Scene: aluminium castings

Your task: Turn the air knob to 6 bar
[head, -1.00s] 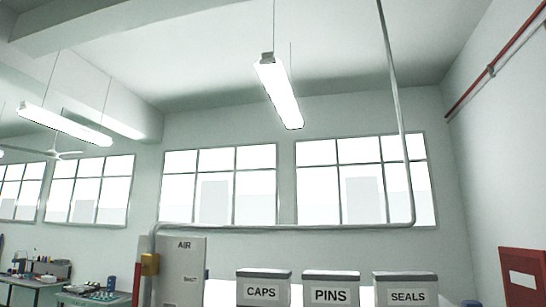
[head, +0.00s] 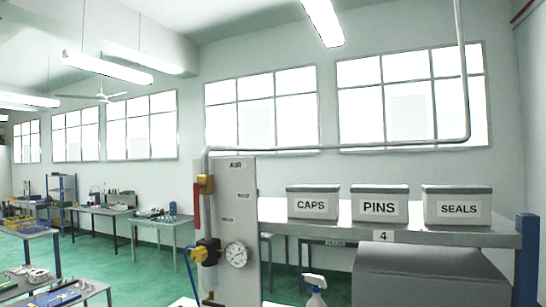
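The grey panel marked AIR (head: 238,190) stands left of the middle of the view. A round white gauge (head: 236,255) is on its lower part; its reading is too small to tell. A yellow valve (head: 206,184) with a red lever (head: 197,207) hanging down is above. My gripper is not in view.
Right of the panel, a shelf (head: 480,238) numbered 4 bears bins marked CAPS (head: 313,205), PINS (head: 379,207) and SEALS (head: 458,208). A spray bottle (head: 316,293) stands below, beside a grey box (head: 425,278). Workbenches and green floor (head: 140,258) lie at left.

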